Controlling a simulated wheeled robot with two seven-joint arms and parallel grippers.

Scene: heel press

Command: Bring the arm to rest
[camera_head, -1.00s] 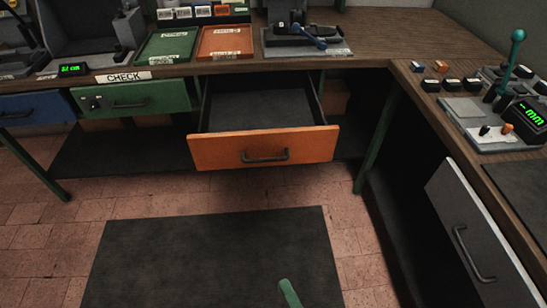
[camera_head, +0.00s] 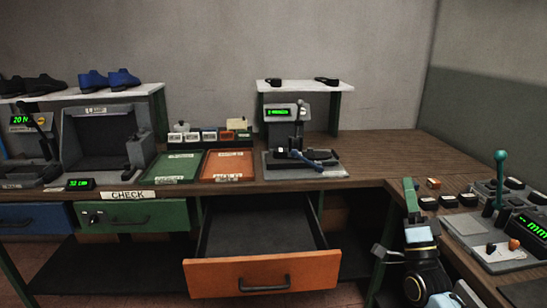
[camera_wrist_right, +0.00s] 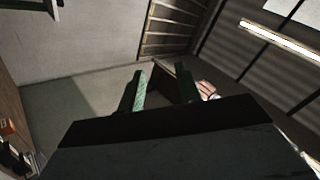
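My right gripper (camera_head: 411,192) stands upright at the right in the head view, with its green fingers pointing up. It is in front of the inner corner of the bench. The right wrist view shows its two fingers (camera_wrist_right: 161,86) apart with nothing between them, facing the wall and ceiling. My left gripper is not in view.
The orange drawer (camera_head: 263,274) is pulled out and looks empty; the green drawer (camera_head: 132,218) is shut. A press with a blue lever (camera_head: 298,153) stands on the back bench. A green-knobbed lever and meter (camera_head: 523,226) stand close to my right arm.

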